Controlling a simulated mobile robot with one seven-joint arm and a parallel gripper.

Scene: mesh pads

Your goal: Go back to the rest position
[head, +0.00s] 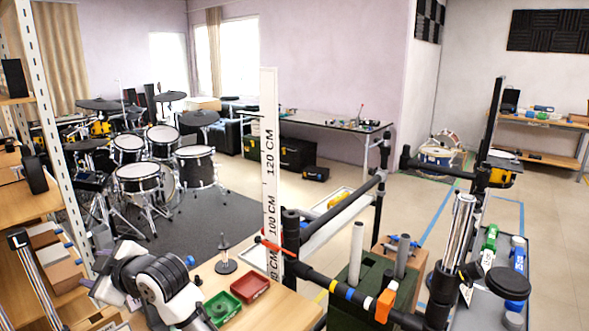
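A white and dark grey jointed arm, which looks like mine, stands at the lower left in the head view. It has a ringed dark joint and a small blue cap. Its far end, where my gripper (112,284) seems to be, points left beside the wooden shelving. I cannot make out the fingers or anything between them. The arm is just left of a small wooden table (285,308). A green tray (222,307) and a red tray (250,287) lie on that table, close to the arm and apart from its far end.
A black stand with a disc base (226,266) is on the small table. Wooden shelving (45,205) borders the left. A tall measuring board (270,175) and black pipe frames rise at centre and right. A drum kit (150,165) stands behind; open floor lies beyond the frames.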

